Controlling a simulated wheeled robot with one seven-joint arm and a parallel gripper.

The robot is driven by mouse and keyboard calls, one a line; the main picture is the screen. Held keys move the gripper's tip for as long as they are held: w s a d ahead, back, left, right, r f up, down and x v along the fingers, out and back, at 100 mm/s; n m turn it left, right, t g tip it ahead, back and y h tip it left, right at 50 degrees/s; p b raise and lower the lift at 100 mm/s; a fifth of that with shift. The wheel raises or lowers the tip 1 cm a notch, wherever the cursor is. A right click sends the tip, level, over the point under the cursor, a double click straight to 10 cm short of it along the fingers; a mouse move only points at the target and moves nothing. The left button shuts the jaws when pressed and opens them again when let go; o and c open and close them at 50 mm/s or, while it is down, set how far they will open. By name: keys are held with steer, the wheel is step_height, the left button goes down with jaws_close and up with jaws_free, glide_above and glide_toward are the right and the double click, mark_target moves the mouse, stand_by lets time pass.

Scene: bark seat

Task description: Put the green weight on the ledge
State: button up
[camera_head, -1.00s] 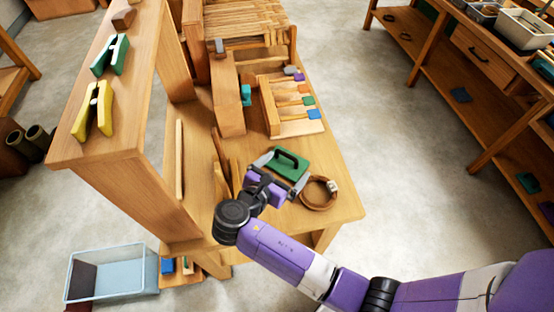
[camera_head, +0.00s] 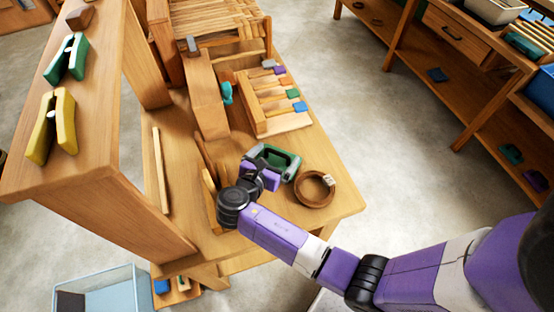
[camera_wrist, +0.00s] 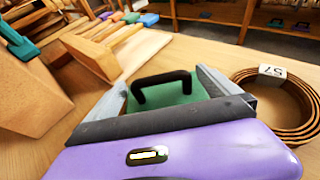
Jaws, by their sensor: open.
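The green weight (camera_head: 291,160), a green block with a black handle, sits on the lower bench top. It also shows in the wrist view (camera_wrist: 172,98), handle upright. My gripper (camera_head: 277,164) is open at the weight, with a grey finger on each side of it in the wrist view (camera_wrist: 172,88). I cannot tell whether the fingers touch it; its near part is hidden by my gripper.
A coiled brown strap (camera_head: 314,188) with a tag lies just right of the weight. A wooden rack (camera_head: 262,115) with colored-tipped sticks stands behind. Upright boards (camera_head: 210,190) stand left of my gripper. A pale blue bin (camera_head: 100,290) is on the floor.

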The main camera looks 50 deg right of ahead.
steer(key=shift+w+d+f, duration=0.1)
steer(key=shift+d+f, duration=0.1)
steer(key=shift+d, duration=0.25)
steer(key=shift+r, duration=0.1)
steer(key=c, duration=2)
step_height(320, 180, up, 20)
steer(key=p, duration=0.2)
